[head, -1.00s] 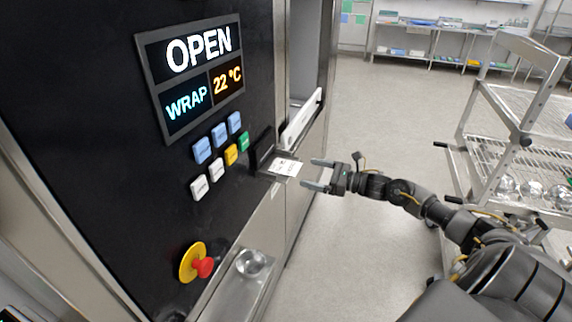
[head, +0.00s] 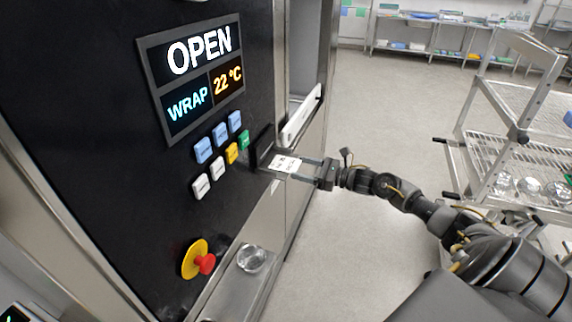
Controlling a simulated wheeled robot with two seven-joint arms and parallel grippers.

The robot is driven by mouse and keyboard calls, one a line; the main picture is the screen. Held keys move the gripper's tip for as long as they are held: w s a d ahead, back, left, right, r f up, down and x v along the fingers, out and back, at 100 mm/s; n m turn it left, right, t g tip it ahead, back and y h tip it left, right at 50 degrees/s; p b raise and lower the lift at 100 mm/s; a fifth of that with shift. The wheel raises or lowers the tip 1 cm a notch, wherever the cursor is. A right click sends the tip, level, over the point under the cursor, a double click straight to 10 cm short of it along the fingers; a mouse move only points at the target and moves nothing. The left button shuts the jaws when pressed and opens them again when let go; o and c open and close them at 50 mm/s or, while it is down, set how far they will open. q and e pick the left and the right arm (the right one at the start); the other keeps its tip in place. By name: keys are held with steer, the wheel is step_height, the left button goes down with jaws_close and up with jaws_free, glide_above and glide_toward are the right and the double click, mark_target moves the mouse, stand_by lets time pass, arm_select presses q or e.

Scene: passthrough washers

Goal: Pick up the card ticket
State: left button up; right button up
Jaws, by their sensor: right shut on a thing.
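The card ticket (head: 284,163) is a small white card with dark print. It sticks out of the dark slot (head: 264,150) on the black machine panel, to the right of the buttons. My right gripper (head: 302,168) reaches in from the right, with its fingers shut on the card's outer end. The card's inner end is at the slot, and I cannot tell how much of it is inside. My left gripper is not in view.
The panel has a lit display (head: 190,77) reading OPEN, several coloured buttons (head: 217,167) and a red and yellow knob (head: 196,260). A metal ledge below holds a round glass-like item (head: 251,258). A wire rack cart (head: 505,150) stands right. The floor between is clear.

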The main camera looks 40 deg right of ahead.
steer(key=shift+r, duration=0.15)
step_height(320, 180, up, 18)
steer(key=b, duration=0.5)
